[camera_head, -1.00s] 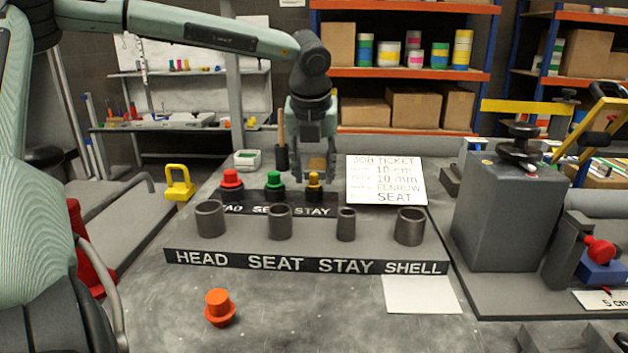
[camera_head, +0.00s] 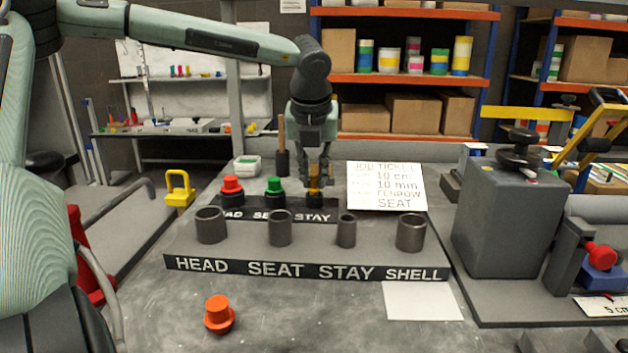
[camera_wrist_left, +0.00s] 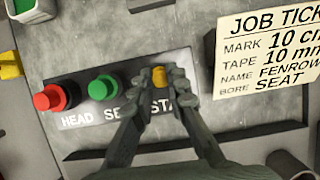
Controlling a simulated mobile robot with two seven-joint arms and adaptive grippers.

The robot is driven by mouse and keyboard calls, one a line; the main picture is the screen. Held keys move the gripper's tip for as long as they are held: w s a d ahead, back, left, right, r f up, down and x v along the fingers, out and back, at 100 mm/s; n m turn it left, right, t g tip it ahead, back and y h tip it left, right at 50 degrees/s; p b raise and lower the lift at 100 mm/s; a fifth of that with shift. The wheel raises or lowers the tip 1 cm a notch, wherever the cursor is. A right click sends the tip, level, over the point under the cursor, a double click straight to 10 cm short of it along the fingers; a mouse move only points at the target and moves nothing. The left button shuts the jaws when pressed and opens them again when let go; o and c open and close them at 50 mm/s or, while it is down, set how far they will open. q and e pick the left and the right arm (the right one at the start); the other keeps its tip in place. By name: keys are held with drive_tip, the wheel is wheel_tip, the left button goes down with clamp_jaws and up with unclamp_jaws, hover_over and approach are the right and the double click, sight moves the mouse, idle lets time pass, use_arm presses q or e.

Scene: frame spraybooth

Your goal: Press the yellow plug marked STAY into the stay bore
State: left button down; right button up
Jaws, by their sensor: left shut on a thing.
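The yellow plug (camera_head: 315,184) stands in the STAY place of the back rack (camera_head: 283,214), and it also shows in the left wrist view (camera_wrist_left: 160,78). My left gripper (camera_head: 315,180) reaches down from above, shut on the yellow plug, with one finger on each side of it. The stay bore (camera_head: 346,231) is an upright dark tube on the front block (camera_head: 310,257), above the word STAY. It looks empty, though its inside is hard to see. My right gripper is in neither current view.
A red plug (camera_head: 232,187) and a green plug (camera_head: 274,187) stand left of the yellow one. Other bores (camera_head: 410,232) flank the stay bore. The job ticket (camera_head: 387,186) is to the right. A loose orange plug (camera_head: 218,314) is in front.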

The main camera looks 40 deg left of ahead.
use_arm(q)
drive_tip(key=shift+r, duration=0.5)
wheel_tip(320, 180, up, 3)
drive_tip(key=shift+f+b, duration=0.1)
drive_tip(key=shift+b, duration=0.25)
drive_tip(key=s+a+r+b, duration=0.2)
drive_tip(key=s+a+r, duration=0.4)
drive_tip(key=s, duration=0.2)
use_arm(e)
drive_tip(key=w+a+r, duration=0.1)
drive_tip(key=w+r, duration=0.3)
drive_tip(key=r, duration=0.4)
use_arm(q)
drive_tip(key=m+t+p, duration=0.1)
drive_tip(key=m+p, duration=0.1)
drive_tip(key=m, duration=0.1)
approach(314, 179)
drive_tip(key=s+r, duration=0.4)
drive_tip(key=s+d+m+h, duration=0.1)
drive_tip(key=d+m+h, duration=0.1)
drive_tip(key=d, duration=1)
drive_tip(key=shift+d+f+m+p, duration=0.25)
drive_tip(key=shift+f+m+p, duration=0.05)
drive_tip(key=shift+f+m, duration=0.15)
use_arm(e)
drive_tip(key=s+f, duration=0.3)
drive_tip(key=f, duration=0.4)
drive_tip(key=shift+d, duration=0.35)
drive_tip(key=shift+r, duration=0.15)
